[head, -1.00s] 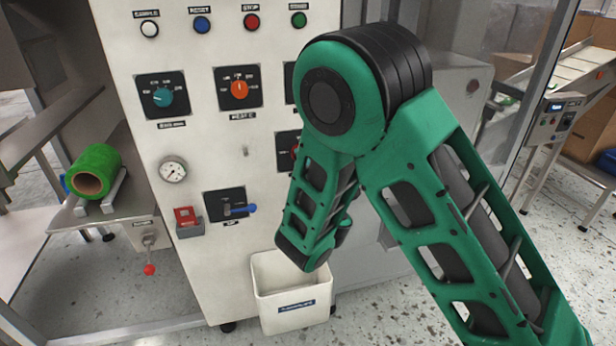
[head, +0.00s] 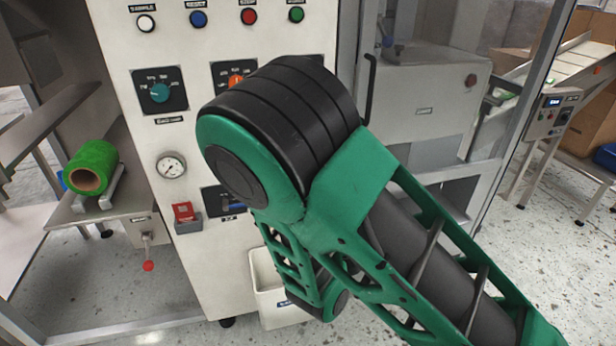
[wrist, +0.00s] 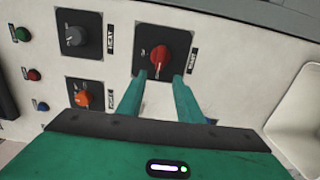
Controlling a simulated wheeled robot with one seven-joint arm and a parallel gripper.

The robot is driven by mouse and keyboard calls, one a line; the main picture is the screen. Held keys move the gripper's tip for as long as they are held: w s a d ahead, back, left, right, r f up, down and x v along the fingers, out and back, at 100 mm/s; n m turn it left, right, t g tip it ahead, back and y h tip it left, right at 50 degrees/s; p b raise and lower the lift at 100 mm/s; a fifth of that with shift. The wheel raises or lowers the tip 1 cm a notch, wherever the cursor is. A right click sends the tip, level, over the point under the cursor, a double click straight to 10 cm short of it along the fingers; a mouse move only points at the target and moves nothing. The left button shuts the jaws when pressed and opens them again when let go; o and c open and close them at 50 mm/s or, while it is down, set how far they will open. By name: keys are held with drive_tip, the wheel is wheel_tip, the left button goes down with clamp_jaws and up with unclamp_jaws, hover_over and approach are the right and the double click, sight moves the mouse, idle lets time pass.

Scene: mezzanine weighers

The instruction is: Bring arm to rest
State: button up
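My arm (head: 300,190), green with black joint rings, reaches across the white control panel (head: 130,40) in the head view. My gripper is hidden behind the arm there. In the wrist view my gripper (wrist: 160,80) has two green fingers spread apart, with bare panel showing between them. It looks empty. A red rotary knob (wrist: 158,58) on a black plate lies just beyond the fingertips. I cannot tell whether the fingers touch it.
A teal knob (head: 159,93), a gauge (head: 171,165) and a red switch (head: 184,212) are on the panel. A white bin (head: 268,290) hangs low on its front. A green roll (head: 92,165) rests on a cradle at left. Speckled floor is open at right.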

drive_tip(key=w+d+r+m+g+h, duration=0.15)
drive_tip(key=d+m+h, duration=0.35)
drive_tip(key=d, duration=0.6)
drive_tip(key=w+d+r+m+h, duration=0.2)
drive_tip(key=d+m+h, duration=0.3)
drive_tip(key=d, duration=0.7)
drive_tip(key=s+d+f+m+g+h, duration=0.15)
drive_tip(key=s+d+m+g, duration=0.3)
drive_tip(key=d, duration=0.55)
drive_tip(key=s+d+f+m+g+h, duration=0.1)
drive_tip(key=s+d+m+g+h, duration=0.3)
drive_tip(key=d, duration=0.5)
drive_tip(key=s+d+f+m+g+y, duration=0.2)
drive_tip(key=s+d+m, duration=0.1)
drive_tip(key=s, duration=0.3)
drive_tip(key=s+d+f+m+g+y, duration=0.1)
drive_tip(key=s+d+m+g+y, duration=0.2)
drive_tip(key=s, duration=0.4)
drive_tip(key=s+a+r+m+g+y, duration=0.1)
drive_tip(key=s+a+y, duration=0.1)
drive_tip(key=s, duration=0.7)
drive_tip(key=s+a+r+m+g+y, duration=0.1)
drive_tip(key=s+a+r+m+y, duration=0.1)
drive_tip(key=s, duration=0.6)
drive_tip(key=a+y, duration=0.1)
drive_tip(key=a, duration=0.1)
drive_tip(key=shift+s+a+r+y, duration=0.2)
drive_tip(key=shift+s+a+y, duration=0.15)
drive_tip(key=shift+a, duration=0.05)
